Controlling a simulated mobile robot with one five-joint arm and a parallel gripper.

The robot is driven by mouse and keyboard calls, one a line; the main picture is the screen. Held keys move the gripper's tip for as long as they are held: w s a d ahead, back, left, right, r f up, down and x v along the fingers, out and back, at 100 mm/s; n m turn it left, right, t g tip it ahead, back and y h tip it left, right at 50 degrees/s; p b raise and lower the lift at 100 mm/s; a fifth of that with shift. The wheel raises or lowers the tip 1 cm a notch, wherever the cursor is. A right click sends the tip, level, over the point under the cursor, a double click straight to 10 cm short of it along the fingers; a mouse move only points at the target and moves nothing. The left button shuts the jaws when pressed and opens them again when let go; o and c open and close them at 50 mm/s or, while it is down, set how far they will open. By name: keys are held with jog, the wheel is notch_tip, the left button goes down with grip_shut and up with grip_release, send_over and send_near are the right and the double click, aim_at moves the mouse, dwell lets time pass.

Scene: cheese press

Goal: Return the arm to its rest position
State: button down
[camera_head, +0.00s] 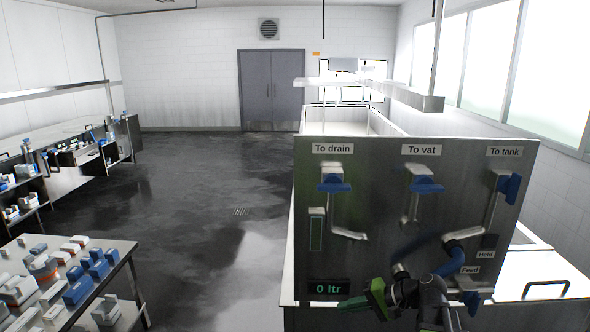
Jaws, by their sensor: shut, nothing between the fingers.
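My gripper (360,304) is at the lower right, in front of the steel valve panel (385,240). Its green fingers are shut and empty, pointing left beside the "0 ltr" display (328,287). My dark arm is folded close behind it at the bottom edge, and its base is out of the picture. Whether the fingers touch the panel cannot be told.
The panel carries blue-handled valves: "To drain" (336,184), "To vat" (427,186) and "To tank" (509,188). A table (120,248) with blue and white blocks stands at the lower left. Shelved benches line the left wall. The wet floor (200,210) between is clear.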

jog(key=s+a+f+n+g+h+b, duration=0.2)
jog(key=s+a+f+h, duration=0.15)
jog(key=f, duration=0.45)
jog(key=s+a+f+n+g+h+b, duration=0.25)
jog(key=a+f, duration=0.25)
jog(key=f, duration=0.3)
jog(key=s+d+h, duration=0.2)
jog(key=d+h, duration=0.2)
jog(key=d, duration=0.5)
jog(key=shift+d+f+h, duration=0.15)
jog(key=shift+f+h, duration=0.25)
